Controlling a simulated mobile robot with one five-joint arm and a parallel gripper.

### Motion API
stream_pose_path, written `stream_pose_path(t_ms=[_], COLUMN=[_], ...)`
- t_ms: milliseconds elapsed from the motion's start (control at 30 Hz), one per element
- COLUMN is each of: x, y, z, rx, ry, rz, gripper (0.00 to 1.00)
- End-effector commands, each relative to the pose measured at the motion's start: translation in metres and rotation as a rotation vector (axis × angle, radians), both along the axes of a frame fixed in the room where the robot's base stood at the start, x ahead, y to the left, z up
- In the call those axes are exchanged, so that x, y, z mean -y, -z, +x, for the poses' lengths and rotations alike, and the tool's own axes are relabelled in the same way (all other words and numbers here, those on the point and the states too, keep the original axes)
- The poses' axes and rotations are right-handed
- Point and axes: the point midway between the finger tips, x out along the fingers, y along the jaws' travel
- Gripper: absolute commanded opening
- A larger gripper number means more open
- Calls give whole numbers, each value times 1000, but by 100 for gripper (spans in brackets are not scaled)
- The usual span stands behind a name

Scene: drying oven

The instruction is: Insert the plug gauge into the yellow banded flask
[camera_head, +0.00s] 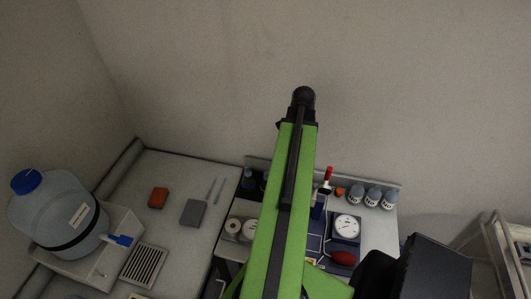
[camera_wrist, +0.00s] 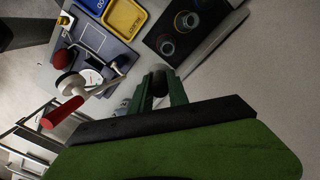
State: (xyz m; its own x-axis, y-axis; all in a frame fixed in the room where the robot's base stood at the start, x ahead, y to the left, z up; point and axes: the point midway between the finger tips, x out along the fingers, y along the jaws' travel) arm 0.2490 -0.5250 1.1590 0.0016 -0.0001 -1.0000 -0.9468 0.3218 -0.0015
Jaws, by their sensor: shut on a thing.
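In the wrist view my gripper (camera_wrist: 160,88) points at the bench with its two dark green fingers close together. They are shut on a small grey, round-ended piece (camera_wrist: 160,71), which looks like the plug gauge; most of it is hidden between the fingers. Beyond the fingertips a black block holds two round-mouthed flasks, a far flask (camera_wrist: 187,20) and a near flask (camera_wrist: 165,45). The far one seems to have a yellowish rim, but I cannot clearly tell which is yellow banded. The held piece is apart from both. In the head view my arm hides the gripper.
A yellow tray (camera_wrist: 125,18) lies beside the black block. A dial gauge (camera_head: 346,227), a red bulb (camera_head: 343,258) and an upright red-handled tool (camera_head: 328,174) stand nearby. Several capped bottles (camera_head: 372,195) line the back. A large blue-capped jug (camera_head: 60,215) stands left.

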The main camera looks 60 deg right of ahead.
Motion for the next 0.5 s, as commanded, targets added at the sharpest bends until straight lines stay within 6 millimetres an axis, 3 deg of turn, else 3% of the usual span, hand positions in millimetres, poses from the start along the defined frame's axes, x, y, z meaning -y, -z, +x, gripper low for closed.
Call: stream_pose_path(t_ms=[133,400,500], x=[0,-21,-27], y=[11,59,63], z=[10,91,106], rx=[0,0,0], ry=[2,3,6], rz=[0,0,0], gripper=[0,0,0])
